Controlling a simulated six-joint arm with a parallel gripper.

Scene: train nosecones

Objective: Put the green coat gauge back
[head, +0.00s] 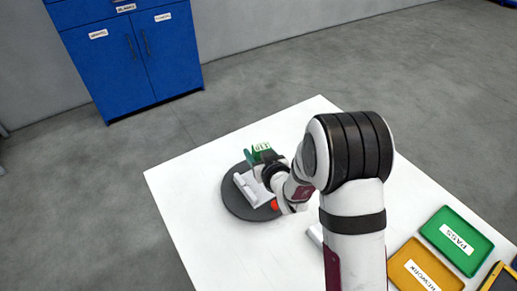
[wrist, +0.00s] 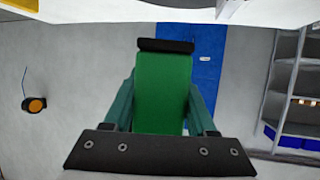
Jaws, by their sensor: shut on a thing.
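The green coat gauge (wrist: 162,88) fills the middle of the wrist view, a green body with a dark end. My gripper (wrist: 160,112) is shut on it, one finger on each side. In the head view the gauge (head: 262,147) shows as a small green shape at the end of my arm. My gripper (head: 258,158) is there above the far edge of a dark round turntable (head: 233,205). The gauge's lower part is hidden by my gripper and wrist in the head view.
A white part (head: 250,188) lies on the turntable, close below my gripper. The white table (head: 190,185) is clear to the left. A green PASS tray (head: 457,240) and a yellow REWORK tray (head: 425,268) sit at the right. A blue cabinet (head: 130,55) stands behind.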

